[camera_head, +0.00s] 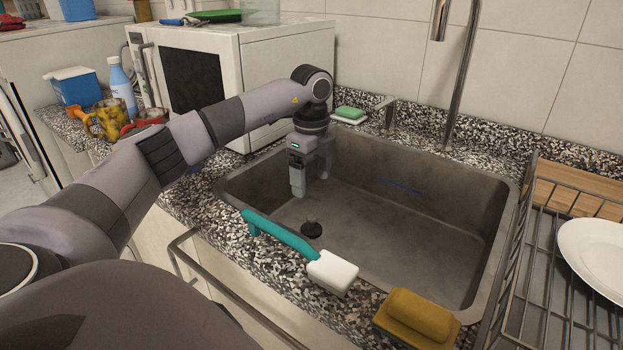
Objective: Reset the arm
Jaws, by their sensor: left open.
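My left arm comes in from the left and reaches over the counter to the sink. My left gripper (310,182) points down inside the left part of the metal sink (400,215). Its fingers are apart and I see nothing between them. Its tips hang near the sink's left back side, and I cannot tell how far they are above the bottom. My right gripper is not in view.
A teal-handled brush (285,238) and a yellow sponge (418,312) lie on the sink's front edge. A green soap (349,113) sits behind. A microwave (225,75) stands behind my forearm. A dish rack (540,270) with a white plate (598,252) is at right.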

